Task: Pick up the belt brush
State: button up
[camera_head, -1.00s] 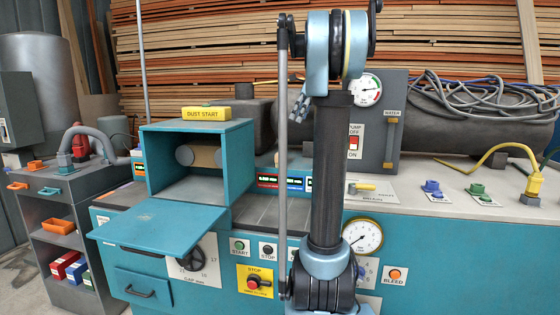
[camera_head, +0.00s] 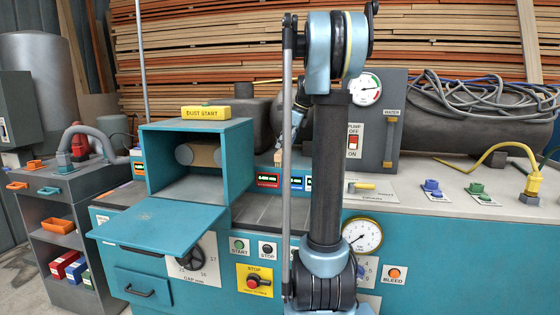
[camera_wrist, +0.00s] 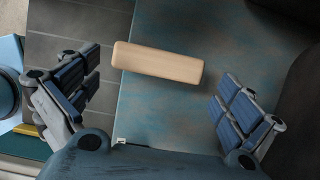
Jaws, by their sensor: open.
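A plain wooden block, which I take to be the belt brush (camera_wrist: 158,63), lies across the wrist view on the edge of a worn teal surface. Its bristles do not show. A small tan piece, likely the same brush (camera_head: 279,158), shows behind my arm in the head view. My gripper (camera_wrist: 155,82) is open, with one finger to the left of the block and the other to the right. Neither finger touches it. In the head view my gripper (camera_head: 296,124) points down above the tan piece, partly hidden by my arm.
A teal open-fronted box (camera_head: 246,170) with a lowered flap (camera_head: 158,226) stands left of my arm. A grey pump panel (camera_head: 388,125) stands close on the right. Dark tiles (camera_wrist: 75,25) border the teal surface. Cables (camera_head: 480,95) lie at the back right.

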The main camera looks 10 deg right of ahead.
aim_at(281, 151)
jog(key=shift+x, duration=2.15)
jog(key=shift+a, duration=0.15)
jog(key=shift+r, duration=0.1)
jog(key=c, duration=0.9)
jog(key=shift+c, duration=0.2)
notch_tip(281, 151, up, 10)
jog(key=shift+o, duration=1.3)
